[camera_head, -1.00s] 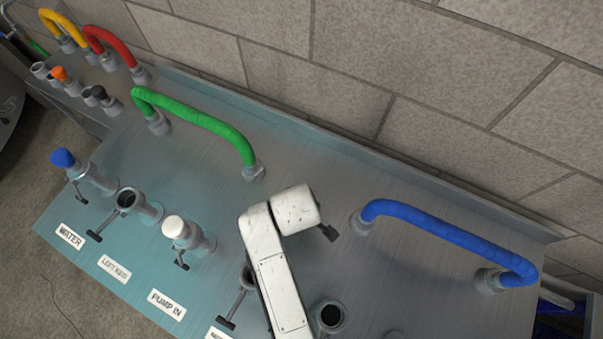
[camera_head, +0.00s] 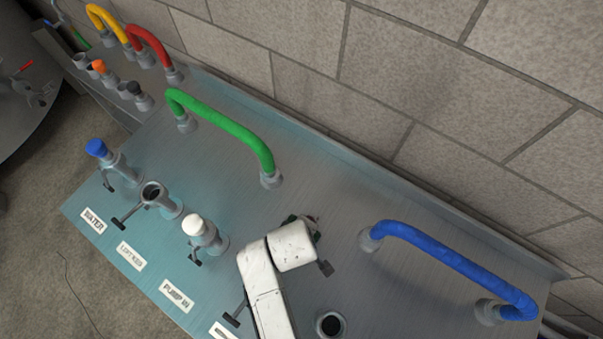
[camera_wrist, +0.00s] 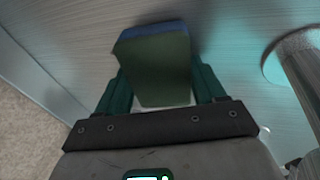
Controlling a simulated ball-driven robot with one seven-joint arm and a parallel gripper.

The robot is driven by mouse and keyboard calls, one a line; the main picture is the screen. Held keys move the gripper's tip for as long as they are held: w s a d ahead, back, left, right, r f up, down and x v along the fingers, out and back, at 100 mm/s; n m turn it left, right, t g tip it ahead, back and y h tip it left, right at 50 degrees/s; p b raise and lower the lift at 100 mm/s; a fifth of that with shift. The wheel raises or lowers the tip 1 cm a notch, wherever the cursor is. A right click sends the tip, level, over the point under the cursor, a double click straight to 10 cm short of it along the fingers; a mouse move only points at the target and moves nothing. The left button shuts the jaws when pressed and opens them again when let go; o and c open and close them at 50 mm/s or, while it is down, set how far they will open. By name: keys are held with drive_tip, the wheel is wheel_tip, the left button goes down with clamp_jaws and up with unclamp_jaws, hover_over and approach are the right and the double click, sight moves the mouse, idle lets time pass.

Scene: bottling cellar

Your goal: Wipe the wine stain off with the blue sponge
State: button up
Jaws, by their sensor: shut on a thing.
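The sponge (camera_wrist: 154,62) shows in the wrist view with a blue edge at its far end and a dark green broad face. My gripper (camera_wrist: 161,82) is shut on it, with a dark green finger on each side. A brushed steel panel lies beyond the sponge; I cannot tell whether they touch. In the head view my white arm hides most of the gripper and the sponge; only a small dark green part shows beside it. I make out no wine stain in either view.
The steel panel (camera_head: 345,195) carries a green hose (camera_head: 222,122), a blue hose (camera_head: 455,262) and several valve fittings. A white-capped valve (camera_head: 196,228) stands left of my arm, an open port (camera_head: 330,324) below right. A block wall (camera_head: 400,80) rises behind. Bare steel lies between the hoses.

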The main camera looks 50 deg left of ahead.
drive_tip(key=shift+s+d+f, duration=0.1)
drive_tip(key=shift+f, duration=0.05)
drive_tip(key=shift+r+p, duration=0.3)
drive_tip(key=shift+r, duration=2.85)
drive_tip(key=shift+r, duration=0.1)
drive_tip(key=shift+r, duration=1.45)
drive_tip(key=shift+w+f+g+h, duration=0.15)
drive_tip(key=shift+w+f+g, duration=0.05)
drive_tip(key=shift+f+g, duration=0.45)
drive_tip(key=shift+w+f+g+h, duration=0.15)
drive_tip(key=shift+f+g, duration=0.4)
drive_tip(key=shift+f, duration=0.2)
